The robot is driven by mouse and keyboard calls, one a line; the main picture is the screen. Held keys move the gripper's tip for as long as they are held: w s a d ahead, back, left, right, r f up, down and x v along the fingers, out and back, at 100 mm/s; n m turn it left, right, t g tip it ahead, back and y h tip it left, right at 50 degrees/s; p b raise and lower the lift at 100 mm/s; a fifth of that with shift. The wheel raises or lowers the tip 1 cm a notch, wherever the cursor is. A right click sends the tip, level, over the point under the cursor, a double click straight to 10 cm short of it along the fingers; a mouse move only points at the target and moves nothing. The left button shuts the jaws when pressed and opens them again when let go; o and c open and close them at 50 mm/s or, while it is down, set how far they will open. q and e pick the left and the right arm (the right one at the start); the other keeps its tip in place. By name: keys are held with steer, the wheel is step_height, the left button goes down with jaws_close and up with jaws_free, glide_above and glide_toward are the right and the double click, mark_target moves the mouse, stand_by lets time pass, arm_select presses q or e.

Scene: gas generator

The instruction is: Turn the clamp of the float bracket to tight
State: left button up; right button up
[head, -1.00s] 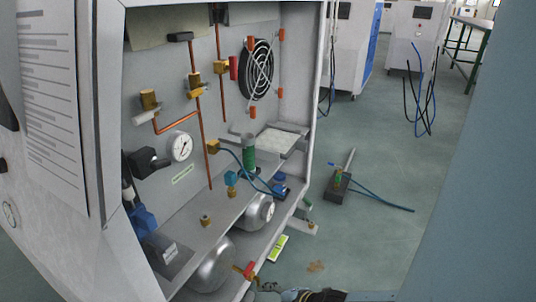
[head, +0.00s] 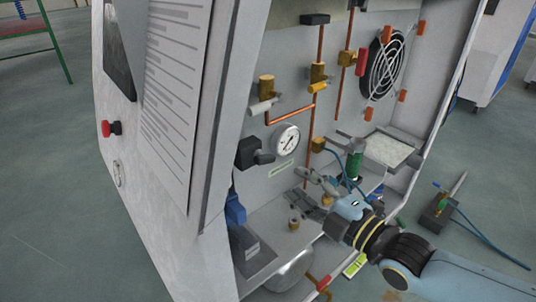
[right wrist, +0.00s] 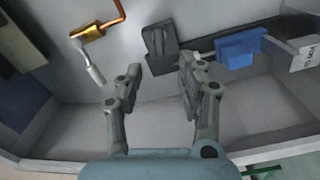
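I cannot pick out the float bracket or its clamp with certainty in these views. My right gripper (head: 308,188) reaches into the open cabinet from the lower right in the head view. In the right wrist view the same gripper (right wrist: 160,85) has its two fingers apart, with nothing between them. A dark grey block (right wrist: 160,42) is on the cabinet wall beyond the fingertips. To its right is a blue part (right wrist: 242,48). A brass fitting (right wrist: 92,32) with a pale handle is at the upper left. My left gripper is not in view.
In the head view, a pressure gauge (head: 287,140), brass fittings on copper pipes (head: 312,150) and a fan (head: 385,65) line the back wall. A green cylinder (head: 355,165) stands behind my gripper. The cabinet's side panel (head: 178,110) bounds the left.

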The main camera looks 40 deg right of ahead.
mark_target(268, 162)
steer(key=w, duration=0.3)
steer(key=w+b, duration=0.1)
steer(key=w, duration=0.2)
steer(key=w+b, duration=0.1)
steer(key=w, duration=0.2)
steer(key=shift+a, duration=0.4)
steer(key=shift+w+b, duration=0.3)
steer(key=shift+w, duration=0.3)
steer(key=shift+r, duration=0.1)
jaws_close()
